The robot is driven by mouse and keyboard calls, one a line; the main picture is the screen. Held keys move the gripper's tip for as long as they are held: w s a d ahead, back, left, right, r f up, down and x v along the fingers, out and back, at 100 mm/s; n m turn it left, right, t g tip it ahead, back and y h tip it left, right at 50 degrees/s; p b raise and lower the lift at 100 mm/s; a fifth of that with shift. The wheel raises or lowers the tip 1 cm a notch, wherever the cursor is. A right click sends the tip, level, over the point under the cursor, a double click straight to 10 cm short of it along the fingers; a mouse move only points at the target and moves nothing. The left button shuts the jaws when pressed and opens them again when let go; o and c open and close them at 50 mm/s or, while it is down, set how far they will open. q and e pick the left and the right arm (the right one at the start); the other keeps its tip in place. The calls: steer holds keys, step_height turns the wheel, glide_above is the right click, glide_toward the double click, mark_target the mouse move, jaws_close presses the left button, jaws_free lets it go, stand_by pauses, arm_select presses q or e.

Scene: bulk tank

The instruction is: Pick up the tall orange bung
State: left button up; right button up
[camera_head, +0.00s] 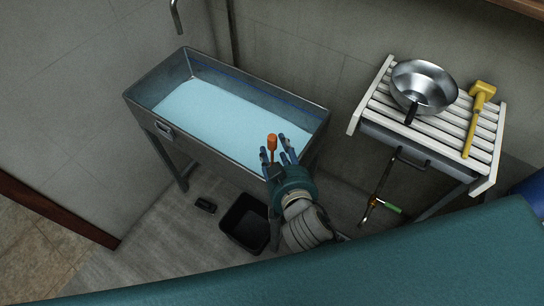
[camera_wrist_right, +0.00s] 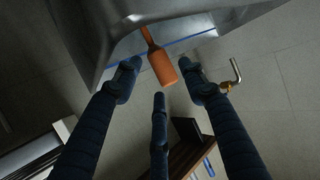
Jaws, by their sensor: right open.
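The tall orange bung (camera_head: 272,143) shows at the near long side of the metal tank (camera_head: 215,150), with a wide orange head and a narrower stem. In the right wrist view the bung (camera_wrist_right: 160,66) shows between and beyond my fingertips, with the tank wall (camera_wrist_right: 85,30) behind it. My right gripper (camera_head: 283,154) is open beside the bung in the head view, its blue fingers spread; in the wrist view the gripper (camera_wrist_right: 163,88) has nothing clamped. I cannot tell whether a finger touches the bung. My left gripper is not in view.
The tank holds pale blue liquid (camera_head: 220,115). A black bin (camera_head: 246,222) stands on the floor below. A teal surface (camera_head: 400,255) crosses the foreground.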

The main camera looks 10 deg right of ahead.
mark_target(276, 144)
steer(key=x, duration=0.2)
steer(key=b+x, duration=0.1)
steer(key=x, duration=0.1)
steer(key=shift+d, duration=0.2)
steer(key=shift+w+f, duration=0.1)
steer(key=shift+w, duration=0.35)
steer(key=shift+s, duration=0.15)
jaws_close()
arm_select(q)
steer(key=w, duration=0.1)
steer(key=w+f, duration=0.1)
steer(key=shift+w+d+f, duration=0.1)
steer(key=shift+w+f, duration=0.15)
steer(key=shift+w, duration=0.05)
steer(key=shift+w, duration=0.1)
